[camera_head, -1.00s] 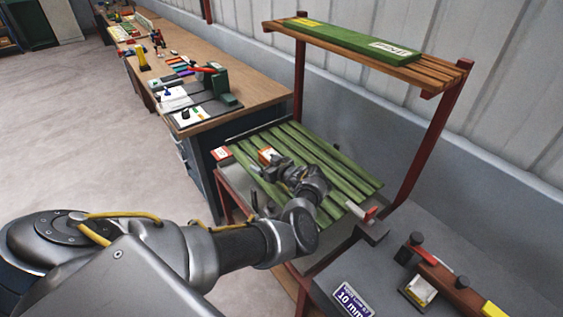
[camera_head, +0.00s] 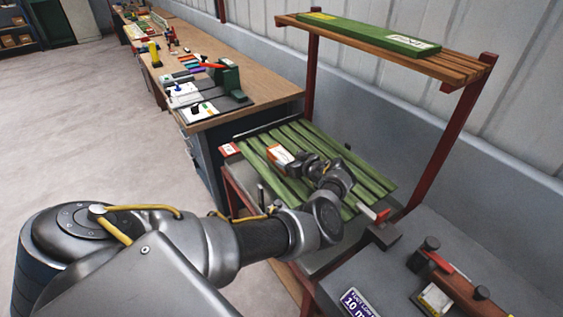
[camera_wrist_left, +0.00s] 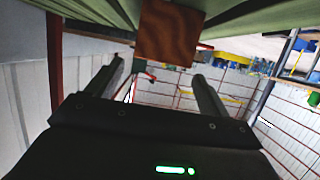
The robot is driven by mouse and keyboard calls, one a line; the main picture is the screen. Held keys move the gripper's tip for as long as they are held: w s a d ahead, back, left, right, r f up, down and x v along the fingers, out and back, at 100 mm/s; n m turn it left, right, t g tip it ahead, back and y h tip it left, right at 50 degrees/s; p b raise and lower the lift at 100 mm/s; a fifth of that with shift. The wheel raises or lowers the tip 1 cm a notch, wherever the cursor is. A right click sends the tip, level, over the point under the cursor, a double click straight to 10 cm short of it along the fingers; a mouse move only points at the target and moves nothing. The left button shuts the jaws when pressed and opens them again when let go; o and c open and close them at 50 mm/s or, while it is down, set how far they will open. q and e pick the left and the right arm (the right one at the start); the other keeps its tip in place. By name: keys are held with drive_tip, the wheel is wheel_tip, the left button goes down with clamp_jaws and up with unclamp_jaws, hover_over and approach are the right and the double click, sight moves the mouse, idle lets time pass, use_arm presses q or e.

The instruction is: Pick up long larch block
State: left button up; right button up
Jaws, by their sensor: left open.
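A small orange-brown block with a pale label (camera_head: 279,156) lies on the green slats of the rack (camera_head: 372,181); I take it to be the larch block. Its reddish-brown wavy-grained end (camera_wrist_left: 168,34) shows at the top of the left wrist view. My left gripper (camera_head: 304,166) is low over the slats, just right of the block. In the left wrist view my left gripper's two fingers (camera_wrist_left: 158,82) stand apart with nothing between them, and the block's end is ahead of them. My arm hides part of the slats. My right gripper is not in view.
A wooden shelf (camera_head: 455,72) on red posts (camera_head: 449,133) stands above the rack, with a long green board (camera_head: 365,33) on it. A workbench (camera_head: 267,97) with tools runs along the left. A grey machine top with a red-brown bar (camera_head: 455,281) is at the lower right.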

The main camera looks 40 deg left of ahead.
sight(284, 156)
use_arm(q)
drive_tip(key=shift+a+f+b, duration=0.1)
drive_tip(key=shift+a+b, duration=0.25)
drive_tip(key=shift+b, duration=0.1)
drive_tip(key=b+x, duration=0.1)
drive_tip(key=x, duration=0.1)
drive_tip(key=b+x, duration=0.1)
drive_tip(key=x, duration=0.1)
drive_tip(key=shift+w+d+f, duration=0.15)
drive_tip(key=shift+w, duration=0.1)
drive_tip(key=shift+w+a, duration=0.1)
drive_tip(key=shift+a, duration=0.15)
drive_tip(key=shift+d, duration=0.1)
drive_tip(key=shift+r, duration=0.25)
drive_tip(key=shift+c, duration=1.1)
drive_tip(key=shift+f, duration=0.1)
drive_tip(key=c, duration=1)
drive_tip(key=shift+c, duration=0.2)
wheel_tip(284, 156, up, 10)
